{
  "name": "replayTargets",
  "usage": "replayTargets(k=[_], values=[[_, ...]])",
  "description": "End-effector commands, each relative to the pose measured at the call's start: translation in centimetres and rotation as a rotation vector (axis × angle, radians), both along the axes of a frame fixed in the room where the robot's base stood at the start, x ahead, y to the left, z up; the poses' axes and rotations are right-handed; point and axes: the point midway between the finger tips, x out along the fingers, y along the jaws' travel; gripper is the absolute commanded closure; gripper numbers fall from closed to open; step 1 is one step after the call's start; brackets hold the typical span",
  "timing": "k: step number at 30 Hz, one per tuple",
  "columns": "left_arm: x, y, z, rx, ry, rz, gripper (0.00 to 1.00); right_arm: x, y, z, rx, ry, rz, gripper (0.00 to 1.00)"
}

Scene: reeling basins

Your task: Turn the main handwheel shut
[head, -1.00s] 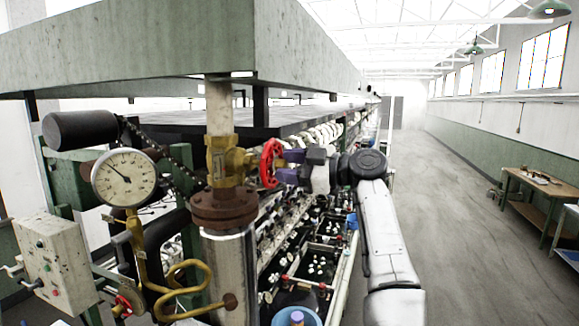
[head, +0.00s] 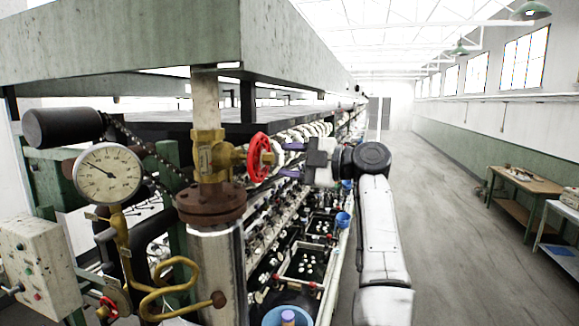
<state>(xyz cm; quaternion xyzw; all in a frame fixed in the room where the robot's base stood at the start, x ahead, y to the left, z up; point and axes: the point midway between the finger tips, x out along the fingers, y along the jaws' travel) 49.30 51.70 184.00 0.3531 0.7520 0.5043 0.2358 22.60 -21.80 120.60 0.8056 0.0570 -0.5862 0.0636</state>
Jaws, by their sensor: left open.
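The red main handwheel (head: 259,157) sits on the right side of a brass valve (head: 212,157), on a vertical pipe above a rusty flange. It is seen nearly edge-on. My left gripper (head: 286,160) is just right of the wheel, its two purple fingers spread one above the other and pointing at it. It is open, with nothing between the fingers. A small gap shows between the fingertips and the wheel's rim. My right gripper is not in view.
A pressure gauge (head: 109,174), brass tubing (head: 170,290) and a grey control box (head: 38,265) stand at left. A small red handwheel (head: 109,307) is low there. A green-grey overhead box (head: 130,40) hangs above the valve. The right aisle floor (head: 440,220) is clear.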

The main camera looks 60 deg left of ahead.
Motion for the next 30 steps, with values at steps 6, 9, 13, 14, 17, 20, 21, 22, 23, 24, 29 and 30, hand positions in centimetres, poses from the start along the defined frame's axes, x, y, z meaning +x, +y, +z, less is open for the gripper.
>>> replayTargets(k=[6, 9, 13, 14, 17, 20, 21, 22, 23, 24, 29, 30], values=[[0.0, 0.1, -0.2, 0.218, -0.257, 0.001, 0.53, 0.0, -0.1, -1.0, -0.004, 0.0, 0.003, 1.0], [0.0, 0.0, -0.2, 0.315, -0.376, 0.001, 0.53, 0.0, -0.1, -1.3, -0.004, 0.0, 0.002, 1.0], [0.0, 0.1, -0.1, 0.443, -0.53, 0.0, 0.53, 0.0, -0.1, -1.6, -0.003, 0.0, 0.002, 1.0], [0.0, 0.0, -0.1, 0.473, -0.566, 0.0, 0.53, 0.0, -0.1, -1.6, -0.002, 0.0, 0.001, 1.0], [0.0, 0.0, -0.1, 0.57, -0.682, 0.0, 0.53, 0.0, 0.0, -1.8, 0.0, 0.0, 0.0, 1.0], [0.0, 0.1, -0.1, 0.666, -0.798, 0.0, 0.53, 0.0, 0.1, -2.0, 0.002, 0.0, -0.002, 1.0], [0.0, 0.0, -0.1, 0.705, -0.844, -0.001, 0.53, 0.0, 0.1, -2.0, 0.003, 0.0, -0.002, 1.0], [0.0, 0.0, -0.1, 0.733, -0.879, -0.001, 0.53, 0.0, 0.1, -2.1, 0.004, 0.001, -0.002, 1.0], [0.0, 0.0, -0.1, 0.761, -0.913, -0.001, 0.53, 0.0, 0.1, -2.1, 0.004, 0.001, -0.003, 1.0], [0.0, 0.0, -0.1, 0.801, -0.959, -0.001, 0.53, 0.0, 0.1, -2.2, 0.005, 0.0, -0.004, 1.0], [0.0, 0.0, 0.0, 0.954, -1.142, -0.001, 0.53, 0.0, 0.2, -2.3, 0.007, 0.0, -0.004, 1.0], [0.0, 0.0, -0.1, 0.99, -1.189, -0.002, 0.53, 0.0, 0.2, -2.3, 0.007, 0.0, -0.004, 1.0]])
